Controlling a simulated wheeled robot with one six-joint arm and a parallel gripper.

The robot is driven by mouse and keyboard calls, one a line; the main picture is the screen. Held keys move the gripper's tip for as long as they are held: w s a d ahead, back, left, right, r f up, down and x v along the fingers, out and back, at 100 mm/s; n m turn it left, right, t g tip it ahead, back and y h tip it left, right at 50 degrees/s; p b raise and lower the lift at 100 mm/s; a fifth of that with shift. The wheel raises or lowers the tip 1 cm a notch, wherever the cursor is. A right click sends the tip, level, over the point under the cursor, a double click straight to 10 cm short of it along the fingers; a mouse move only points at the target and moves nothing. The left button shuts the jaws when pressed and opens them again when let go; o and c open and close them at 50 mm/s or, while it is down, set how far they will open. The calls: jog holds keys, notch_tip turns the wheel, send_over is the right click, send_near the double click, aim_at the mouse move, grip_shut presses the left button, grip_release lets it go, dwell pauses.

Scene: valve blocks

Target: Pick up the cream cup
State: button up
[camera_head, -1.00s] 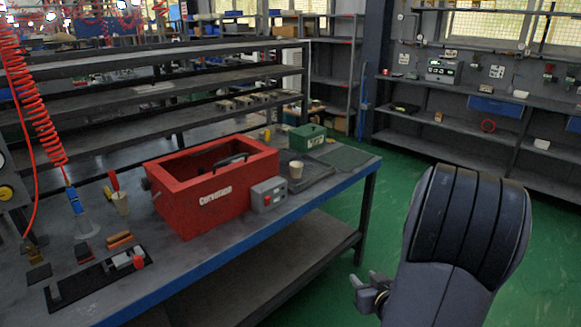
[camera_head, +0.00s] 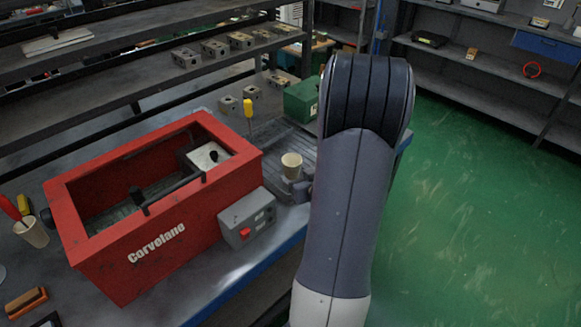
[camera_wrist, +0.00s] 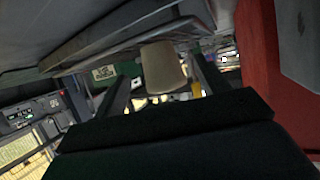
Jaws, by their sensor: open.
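The cream cup (camera_head: 291,165) stands on the bench, right of the red toolbox. In the wrist view the cup (camera_wrist: 162,70) appears tilted in the picture, between or just beyond the two fingers of my gripper (camera_wrist: 158,76). The fingers are spread, with visible gaps on both sides of the cup. I cannot tell how deep the cup sits between them. In the head view my gripper (camera_head: 302,187) shows only partly beside the cup, and my arm hides the rest.
The red toolbox (camera_head: 160,246) and a grey control box (camera_head: 247,217) stand left of the cup. A green box (camera_head: 301,100) and a yellow-handled tool (camera_head: 248,108) are behind it. Another cup (camera_head: 33,232) holds tools at far left. Green floor lies right.

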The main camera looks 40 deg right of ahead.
aim_at(296, 170)
jog(key=x, duration=0.6)
jog(key=shift+w+d+r+p, duration=0.1)
jog(key=shift+w+r+p, duration=0.05)
jog(key=shift+r+p, duration=0.15)
jog(key=c, duration=1.1)
jog(key=shift+o, duration=0.2)
jog(key=shift+r, duration=0.15)
